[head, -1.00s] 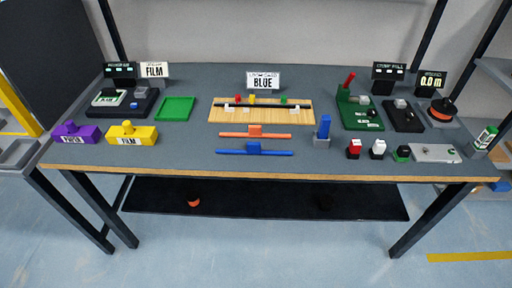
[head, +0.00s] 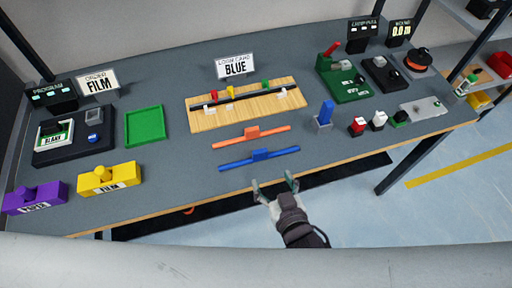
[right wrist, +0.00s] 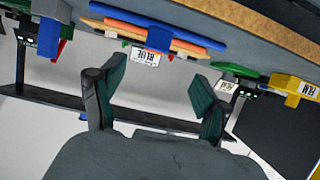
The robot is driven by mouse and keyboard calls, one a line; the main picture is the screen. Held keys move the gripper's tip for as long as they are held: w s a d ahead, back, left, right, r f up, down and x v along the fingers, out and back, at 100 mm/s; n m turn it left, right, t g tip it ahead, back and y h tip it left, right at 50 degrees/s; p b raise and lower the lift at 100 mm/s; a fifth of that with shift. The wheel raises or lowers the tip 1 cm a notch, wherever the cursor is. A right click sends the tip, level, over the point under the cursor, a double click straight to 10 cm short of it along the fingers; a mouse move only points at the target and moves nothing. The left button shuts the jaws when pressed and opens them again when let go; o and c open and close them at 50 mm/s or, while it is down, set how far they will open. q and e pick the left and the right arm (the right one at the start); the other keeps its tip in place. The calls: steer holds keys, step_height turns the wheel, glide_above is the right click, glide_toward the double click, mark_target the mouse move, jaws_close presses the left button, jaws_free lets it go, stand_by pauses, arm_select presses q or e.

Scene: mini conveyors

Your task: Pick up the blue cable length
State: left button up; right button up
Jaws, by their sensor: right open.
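The blue cable length (head: 237,163) lies on the table near its front edge, with a blue block at its middle. It also shows in the right wrist view (right wrist: 190,37), beyond the fingers. The orange cable length (head: 238,139) lies parallel just behind it. A sign reading BLUE (head: 236,67) stands behind the wooden board. My right gripper (head: 273,187) is open and empty, just in front of the table's front edge and apart from the blue cable. In the right wrist view its two fingers (right wrist: 155,90) are spread wide. My left gripper is not in view.
The wooden board (head: 205,121) with coloured clips lies behind the cables. A blue upright piece (head: 326,112) and red, white and green blocks stand to the right. The green tray (head: 144,124) and yellow block (head: 108,179) are left. Table around the blue cable is clear.

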mark_target(261, 154)
steer(key=x, duration=0.7)
steer(key=shift+w+p, duration=0.15)
steer(key=shift+p, duration=0.2)
steer(key=shift+w+f, duration=0.15)
steer(key=shift+w, duration=0.35)
steer(key=p+x, duration=0.1)
steer(key=x, duration=0.2)
steer(key=shift+w, duration=0.35)
steer(key=shift+w+a+f, duration=0.25)
steer(key=shift+w, duration=0.15)
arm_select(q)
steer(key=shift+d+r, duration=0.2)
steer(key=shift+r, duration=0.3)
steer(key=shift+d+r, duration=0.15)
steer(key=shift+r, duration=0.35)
arm_select(e)
steer(key=shift+s, duration=0.1)
steer(key=shift+c, duration=1.2)
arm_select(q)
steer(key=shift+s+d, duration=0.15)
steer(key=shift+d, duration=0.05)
arm_select(e)
steer(key=c, duration=1.1)
